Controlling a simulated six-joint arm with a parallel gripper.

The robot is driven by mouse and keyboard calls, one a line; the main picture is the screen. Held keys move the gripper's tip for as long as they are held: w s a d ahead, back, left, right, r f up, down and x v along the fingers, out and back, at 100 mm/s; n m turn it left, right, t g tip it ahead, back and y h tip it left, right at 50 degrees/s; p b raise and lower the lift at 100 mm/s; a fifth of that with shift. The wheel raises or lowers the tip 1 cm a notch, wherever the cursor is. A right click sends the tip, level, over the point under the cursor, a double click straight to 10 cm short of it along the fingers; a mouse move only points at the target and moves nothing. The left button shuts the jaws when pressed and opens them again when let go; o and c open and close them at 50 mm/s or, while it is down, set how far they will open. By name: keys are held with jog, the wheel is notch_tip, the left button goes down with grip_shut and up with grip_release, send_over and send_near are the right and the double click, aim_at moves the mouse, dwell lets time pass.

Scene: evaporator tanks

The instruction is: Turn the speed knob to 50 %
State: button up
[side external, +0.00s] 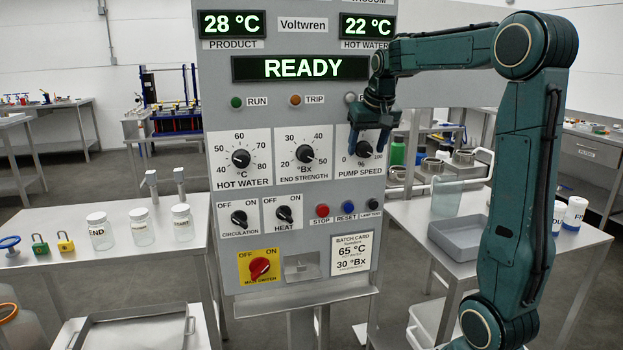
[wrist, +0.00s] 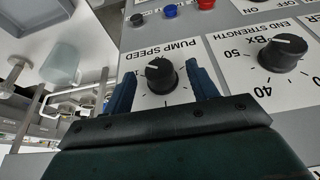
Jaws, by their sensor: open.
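The black PUMP SPEED knob (side external: 364,149) sits on the grey panel under the display. It also shows in the wrist view (wrist: 161,77), where the picture is upside down. Its white pointer mark aims to the upper left there, which is the lower right, high-end side of the dial. My gripper (side external: 369,138) is at the top of this dial. In the wrist view my gripper (wrist: 161,70) is open, with one blue finger on each side of the knob and visible gaps. The high-end numbers are partly hidden, so I cannot read the exact setting.
The END STRENGTH knob (side external: 305,154) and HOT WATER knob (side external: 241,158) are to the left. Below are the red STOP button (side external: 322,210), the blue RESET button (side external: 348,207) and the HEAT switch (side external: 284,214). The display (side external: 300,68) reads READY. A side table holds a grey tray (side external: 460,236).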

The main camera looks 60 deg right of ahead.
jog(key=shift+w+d+f, duration=0.15)
jog(key=shift+f, duration=0.35)
jog(key=c, duration=1)
jog(key=shift+w+g+h, duration=0.15)
jog(key=shift+g+h, duration=0.55)
jog(key=shift+w+a+n+g+h, duration=0.15)
jog(key=shift+n+g+h, duration=0.15)
jog(key=shift+g+h, duration=0.3)
jog(key=shift+s+a+n+g+h, duration=0.15)
jog(key=shift+n+g+h, duration=0.15)
jog(key=shift+g+h, duration=0.25)
jog(key=shift+w+a+f+n+g+h, duration=0.1)
jog(key=shift+n+g+h, duration=0.1)
jog(key=shift+g+h, duration=0.4)
jog(key=shift+w+d+f+n+g+h, duration=0.1)
jog(key=shift+n+g+h, duration=0.1)
jog(key=shift+g+h, duration=0.4)
jog(key=shift+w+a+f+n+g+h, duration=0.1)
jog(key=shift+n+g+h, duration=0.2)
jog(key=shift+h, duration=0.55)
jog(key=shift+r, duration=0.1)
